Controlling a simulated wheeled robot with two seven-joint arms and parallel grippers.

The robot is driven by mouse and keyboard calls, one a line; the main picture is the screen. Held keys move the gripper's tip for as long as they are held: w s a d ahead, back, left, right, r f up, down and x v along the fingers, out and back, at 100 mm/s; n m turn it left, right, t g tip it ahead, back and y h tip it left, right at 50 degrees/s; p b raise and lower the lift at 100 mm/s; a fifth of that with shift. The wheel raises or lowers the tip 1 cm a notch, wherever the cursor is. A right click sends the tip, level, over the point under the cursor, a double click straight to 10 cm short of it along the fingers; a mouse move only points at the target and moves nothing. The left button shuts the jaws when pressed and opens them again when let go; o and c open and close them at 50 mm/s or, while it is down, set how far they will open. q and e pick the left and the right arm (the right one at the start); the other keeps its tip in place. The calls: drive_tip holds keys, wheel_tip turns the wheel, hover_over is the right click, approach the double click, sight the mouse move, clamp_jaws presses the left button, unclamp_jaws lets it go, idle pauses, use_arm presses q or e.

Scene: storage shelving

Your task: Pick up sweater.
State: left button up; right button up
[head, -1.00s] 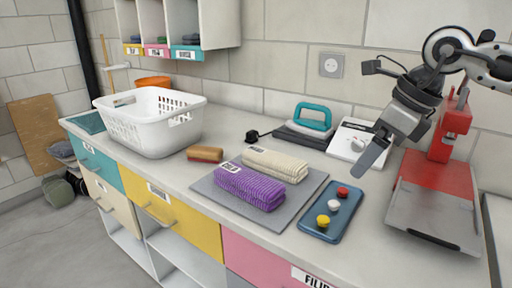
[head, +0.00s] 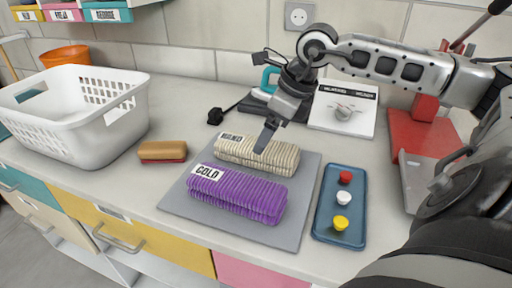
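Two folded knitted sweaters lie side by side on a grey mat (head: 290,237) on the counter. The purple sweater (head: 240,199) is nearer and carries a tag reading COLD. The cream sweater (head: 283,163) lies behind it, with a tag at its left end that is hard to read. My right gripper (head: 264,146) points down at the cream sweater, its finger overlapping the sweater's middle in the picture. I cannot tell whether it touches, nor how far apart its fingers are. My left gripper is not in view.
A white laundry basket (head: 72,124) stands at the left. A brush (head: 162,151) lies between it and the mat. A blue tray (head: 324,229) with coloured knobs lies right of the mat. An iron, a dial panel (head: 362,122) and a red press (head: 412,133) stand behind.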

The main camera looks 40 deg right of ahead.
drive_tip(key=x, duration=0.1)
drive_tip(key=p+x, duration=0.1)
drive_tip(key=x, duration=0.3)
drive_tip(key=shift+w+a, duration=0.25)
drive_tip(key=shift+w, duration=0.1)
drive_tip(key=shift+w+f, duration=0.2)
drive_tip(key=shift+f, duration=0.35)
drive_tip(key=c, duration=1.2)
